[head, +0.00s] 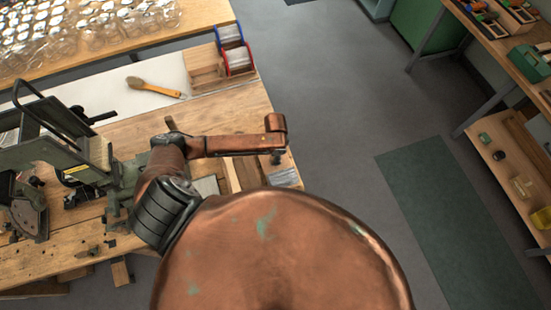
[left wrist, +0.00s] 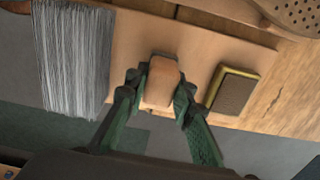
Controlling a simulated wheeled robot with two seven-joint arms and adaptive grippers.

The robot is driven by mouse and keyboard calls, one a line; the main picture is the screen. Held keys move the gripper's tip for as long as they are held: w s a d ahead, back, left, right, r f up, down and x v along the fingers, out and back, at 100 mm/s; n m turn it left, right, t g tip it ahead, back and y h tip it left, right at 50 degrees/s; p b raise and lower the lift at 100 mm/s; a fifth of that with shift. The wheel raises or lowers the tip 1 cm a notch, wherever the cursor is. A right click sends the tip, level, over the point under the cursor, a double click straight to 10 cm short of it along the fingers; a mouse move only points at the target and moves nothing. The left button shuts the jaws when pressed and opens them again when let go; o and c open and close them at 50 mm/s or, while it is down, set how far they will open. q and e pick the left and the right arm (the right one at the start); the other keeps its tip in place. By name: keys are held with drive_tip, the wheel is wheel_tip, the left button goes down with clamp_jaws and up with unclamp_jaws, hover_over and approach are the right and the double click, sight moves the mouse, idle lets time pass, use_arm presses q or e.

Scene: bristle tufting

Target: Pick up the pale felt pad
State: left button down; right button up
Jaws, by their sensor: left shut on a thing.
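The pale felt pad (left wrist: 161,86) shows in the left wrist view as a small pinkish-tan block. My left gripper (left wrist: 160,92) has its green fingers on both sides of the pad and is shut on it. The pad is in front of a tan board; whether it still touches the board I cannot tell. In the head view, the left gripper (head: 277,159) is small and dark at the end of my copper arm, over the bench's right end. The pad cannot be made out there. My right gripper is not in view.
A grey bristle bundle (left wrist: 75,60) lies left of the pad and a dark-topped yellowish block (left wrist: 234,90) lies right of it. A brush (head: 154,88), wire spools (head: 236,54) and a green machine (head: 75,140) are on the bench (head: 235,110). Open floor lies to the right.

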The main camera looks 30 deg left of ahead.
use_arm(q)
drive_tip(key=shift+r, duration=0.45)
wheel_tip(320, 180, up, 3)
drive_tip(key=shift+s+f, duration=0.1)
drive_tip(key=shift+f, duration=0.05)
drive_tip(key=s+d+r, duration=0.2)
drive_tip(key=s+r, duration=0.7)
drive_tip(key=s, duration=0.4)
drive_tip(key=shift+s+r, duration=0.25)
drive_tip(key=shift+s, duration=0.15)
drive_tip(key=c, duration=2.2)
unclamp_jaws()
drive_tip(key=shift+c, duration=0.2)
drive_tip(key=c, duration=0.4)
drive_tip(key=shift+c, duration=0.2)
